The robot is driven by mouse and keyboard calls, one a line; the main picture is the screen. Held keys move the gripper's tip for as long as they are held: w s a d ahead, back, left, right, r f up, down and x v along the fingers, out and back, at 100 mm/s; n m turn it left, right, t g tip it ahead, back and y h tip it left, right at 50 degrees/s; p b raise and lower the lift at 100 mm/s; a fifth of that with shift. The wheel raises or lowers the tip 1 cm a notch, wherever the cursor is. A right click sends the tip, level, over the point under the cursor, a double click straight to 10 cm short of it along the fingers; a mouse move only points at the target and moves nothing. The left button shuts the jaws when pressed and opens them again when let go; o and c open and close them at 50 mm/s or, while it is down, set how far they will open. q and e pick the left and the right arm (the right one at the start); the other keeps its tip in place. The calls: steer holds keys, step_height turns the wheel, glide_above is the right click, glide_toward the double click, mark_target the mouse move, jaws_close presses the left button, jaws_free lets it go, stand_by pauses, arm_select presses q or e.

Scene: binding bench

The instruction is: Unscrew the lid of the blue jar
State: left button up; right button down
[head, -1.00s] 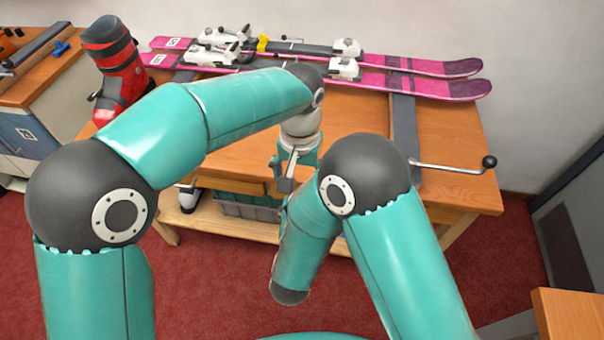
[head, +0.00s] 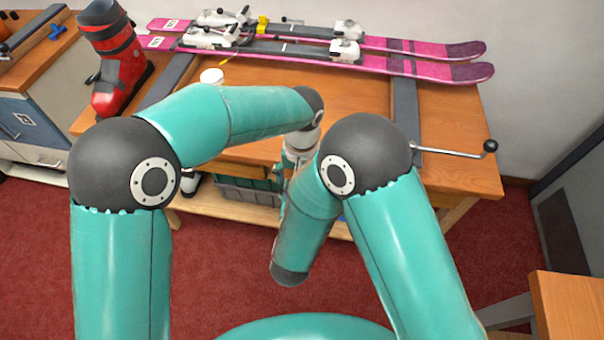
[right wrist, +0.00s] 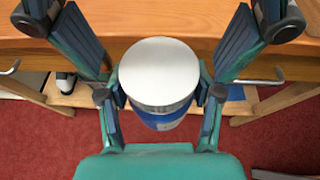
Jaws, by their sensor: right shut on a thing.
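The blue jar (right wrist: 163,121) shows in the right wrist view, upright, with a round white lid (right wrist: 159,68) on it. My right gripper (right wrist: 160,100) is shut on the jar's body, one finger on each side. My left gripper (right wrist: 163,66) comes in from above in that view; its spread fingers stand left and right of the lid, with the lid between them and seemingly apart from it. In the head view my left gripper (head: 297,158) hangs at the bench's front edge, partly hidden by my right arm. The jar and right gripper are hidden there.
The wooden bench (head: 455,150) lies beyond my arms, with pink skis (head: 430,68) along its back. A red ski boot (head: 120,80) and a small white cylinder (head: 211,76) stand on its left. A crank handle (head: 455,152) sticks out at right. A grey crate (head: 245,192) sits on the low shelf.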

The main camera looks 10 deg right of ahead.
arm_select(q)
steer(key=c, duration=1.3)
steer(key=shift+a+f, duration=0.1)
steer(key=shift+c, duration=0.3)
